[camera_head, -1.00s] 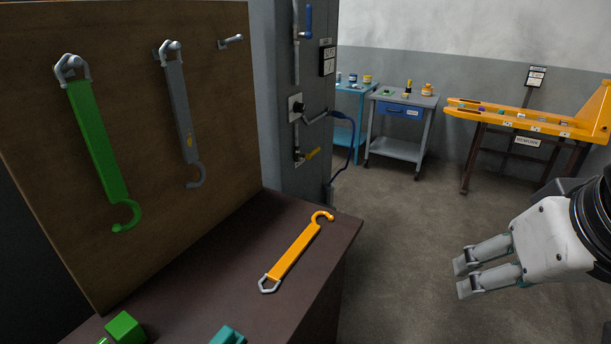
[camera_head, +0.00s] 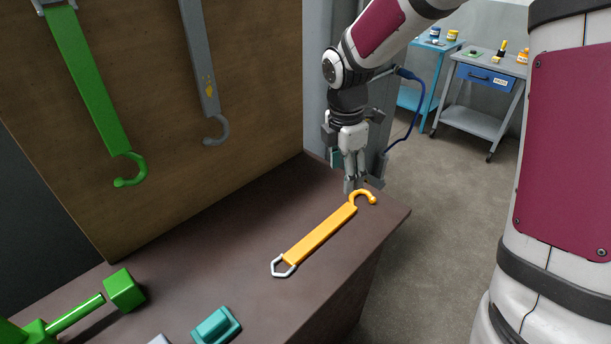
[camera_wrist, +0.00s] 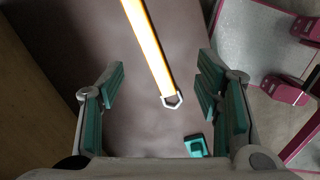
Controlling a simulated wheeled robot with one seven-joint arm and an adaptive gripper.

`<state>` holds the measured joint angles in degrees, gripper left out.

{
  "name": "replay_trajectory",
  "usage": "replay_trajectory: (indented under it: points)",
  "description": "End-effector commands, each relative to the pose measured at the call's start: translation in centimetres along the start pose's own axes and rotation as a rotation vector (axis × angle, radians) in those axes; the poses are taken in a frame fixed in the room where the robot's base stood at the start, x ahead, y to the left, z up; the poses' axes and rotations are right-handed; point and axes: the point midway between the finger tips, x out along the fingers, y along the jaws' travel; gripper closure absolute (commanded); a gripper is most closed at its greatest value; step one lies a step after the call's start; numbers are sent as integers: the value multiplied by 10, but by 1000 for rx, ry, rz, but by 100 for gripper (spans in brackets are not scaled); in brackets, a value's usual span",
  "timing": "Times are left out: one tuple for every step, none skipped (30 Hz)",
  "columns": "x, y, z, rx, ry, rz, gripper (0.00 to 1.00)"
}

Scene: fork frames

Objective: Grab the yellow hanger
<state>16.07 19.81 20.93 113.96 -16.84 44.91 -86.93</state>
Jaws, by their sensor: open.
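The yellow hanger (camera_head: 320,236) lies flat on the dark brown table (camera_head: 240,235). Its curved hook points to the far right and its grey metal ring to the near left. My gripper (camera_head: 359,184) points down by the hook end, with its jaws open and empty; I cannot tell the exact gap. In the wrist view the hanger's bar (camera_wrist: 148,45) runs from the top edge down to the ring, between the lines of my open gripper's fingers (camera_wrist: 160,88). The hook is out of that view.
A green hanger (camera_head: 90,85) and a grey hanger (camera_head: 200,60) hang on the wooden board (camera_head: 255,110) behind. A green dumbbell-like object (camera_head: 124,290) and a teal block (camera_head: 216,326) lie at the table's near side. A grey cart (camera_head: 473,118) stands beyond.

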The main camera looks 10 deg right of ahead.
Motion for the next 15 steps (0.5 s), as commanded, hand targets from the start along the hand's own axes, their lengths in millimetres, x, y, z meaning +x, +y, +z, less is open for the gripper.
replay_trajectory:
  points:
    - [21, 9, -1, -71, 23, -17, 42]
    - [31, 14, -1, -117, 33, -23, 42]
    - [42, 19, -2, -173, 46, -28, 42]
    - [50, 22, -3, -209, 57, -32, 42]
    - [56, 25, -3, -241, 65, -33, 42]
    - [64, 28, -3, -279, 75, -35, 42]
    - [70, 30, -4, -304, 82, -37, 42]
    - [73, 32, -5, -326, 87, -36, 42]
    - [78, 34, -5, -346, 94, -37, 42]
    - [81, 35, -6, -359, 97, -37, 42]
    - [83, 36, -6, -368, 100, -37, 42]
    - [87, 36, -6, -376, 102, -37, 42]
    - [91, 36, -7, -381, 104, -38, 42]
    - [94, 36, -8, -384, 104, -38, 42]
    - [100, 35, -8, -385, 104, -39, 42]
